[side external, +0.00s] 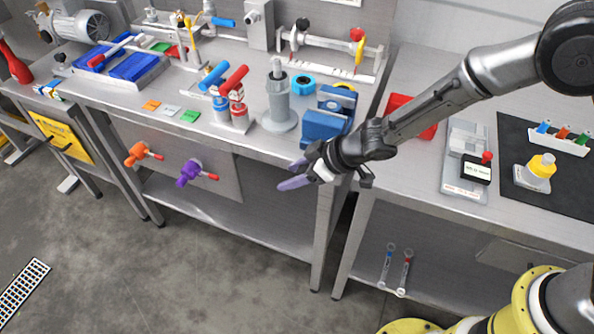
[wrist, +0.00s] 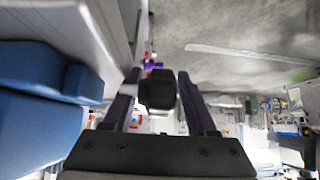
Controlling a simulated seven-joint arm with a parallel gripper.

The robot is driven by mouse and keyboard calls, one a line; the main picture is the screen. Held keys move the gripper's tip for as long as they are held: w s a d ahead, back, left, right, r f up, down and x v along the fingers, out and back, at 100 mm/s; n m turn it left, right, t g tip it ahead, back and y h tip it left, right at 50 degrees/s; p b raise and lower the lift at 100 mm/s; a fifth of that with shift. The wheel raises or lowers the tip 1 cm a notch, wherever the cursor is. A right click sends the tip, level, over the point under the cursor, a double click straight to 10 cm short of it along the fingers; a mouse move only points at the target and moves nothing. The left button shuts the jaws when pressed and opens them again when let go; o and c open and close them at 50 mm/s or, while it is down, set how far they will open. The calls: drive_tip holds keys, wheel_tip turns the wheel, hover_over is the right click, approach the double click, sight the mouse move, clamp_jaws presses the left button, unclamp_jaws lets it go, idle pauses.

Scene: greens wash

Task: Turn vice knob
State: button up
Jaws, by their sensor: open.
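A blue vice (side external: 326,113) is mounted at the front right corner of the left bench, and its blue body fills the left of the wrist view (wrist: 45,100). My gripper (side external: 291,174) is at the bench's front edge, just below and in front of the vice. Its two purple-grey fingers are apart. In the wrist view, a black knob (wrist: 157,92) shows between the fingers (wrist: 155,78), apparently the vice knob. I cannot tell whether the fingers touch it. In the side view the knob is not clearly visible near my gripper.
An orange valve (side external: 138,154) and a purple valve (side external: 188,173) sit on a panel under the bench front. A grey cylinder (side external: 280,100) stands left of the vice. A red tray (side external: 408,112) lies on the right bench. The floor in front is clear.

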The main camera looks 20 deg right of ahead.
drive_tip(key=v, duration=1.3)
drive_tip(key=shift+s+d+r, duration=0.2)
drive_tip(key=shift+s+d, duration=0.05)
drive_tip(key=shift+d, duration=0.05)
